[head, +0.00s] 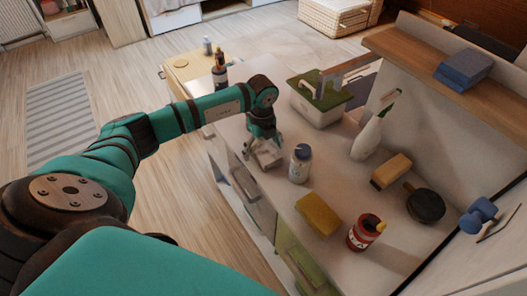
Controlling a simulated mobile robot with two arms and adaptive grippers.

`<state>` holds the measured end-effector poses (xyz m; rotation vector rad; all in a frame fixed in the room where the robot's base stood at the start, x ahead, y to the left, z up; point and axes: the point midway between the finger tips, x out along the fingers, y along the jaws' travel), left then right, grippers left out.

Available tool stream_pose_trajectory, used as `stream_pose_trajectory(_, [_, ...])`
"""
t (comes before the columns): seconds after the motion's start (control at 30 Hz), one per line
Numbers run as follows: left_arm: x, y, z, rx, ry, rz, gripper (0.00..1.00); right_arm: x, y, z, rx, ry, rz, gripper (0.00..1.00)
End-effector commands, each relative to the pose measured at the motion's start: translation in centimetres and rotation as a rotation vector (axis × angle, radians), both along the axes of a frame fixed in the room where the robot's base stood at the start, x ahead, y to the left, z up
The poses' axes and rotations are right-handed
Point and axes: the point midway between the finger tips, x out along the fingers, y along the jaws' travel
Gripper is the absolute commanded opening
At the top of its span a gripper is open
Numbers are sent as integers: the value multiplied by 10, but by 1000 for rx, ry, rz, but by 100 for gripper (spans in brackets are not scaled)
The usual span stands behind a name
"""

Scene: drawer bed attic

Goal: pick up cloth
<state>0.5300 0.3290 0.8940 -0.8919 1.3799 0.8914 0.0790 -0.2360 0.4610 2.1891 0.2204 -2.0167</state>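My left gripper (262,148) points down over the back left part of the light counter (285,178), near its edge. A small pale grey, cloth-like thing (269,158) lies right under and against its fingertips. I cannot tell whether the fingers are closed on it, as they are small and blend with it. A yellow flat block (318,214), sponge or folded cloth, lies nearer on the counter. A blue folded stack (463,69) rests on the raised wooden shelf (415,62). My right gripper is not in view.
A white bottle with a blue cap (300,164) stands just right of my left gripper.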

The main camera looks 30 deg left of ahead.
Motion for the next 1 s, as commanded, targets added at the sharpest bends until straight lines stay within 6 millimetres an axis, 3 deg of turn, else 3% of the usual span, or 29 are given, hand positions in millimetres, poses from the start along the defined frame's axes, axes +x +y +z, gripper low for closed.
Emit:
stream_pose_trajectory(0.07, [0,0,0,0,0,0,78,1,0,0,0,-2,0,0])
stream_pose_trajectory(0.4, [0,0,1,0,0,0,33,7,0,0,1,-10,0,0])
stream_pose_trajectory(0.77, [1,0,5,0,-1,1,32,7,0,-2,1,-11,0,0])
stream_pose_trajectory(1.0, [1,1,31,1,-5,-1,32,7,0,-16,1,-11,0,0])
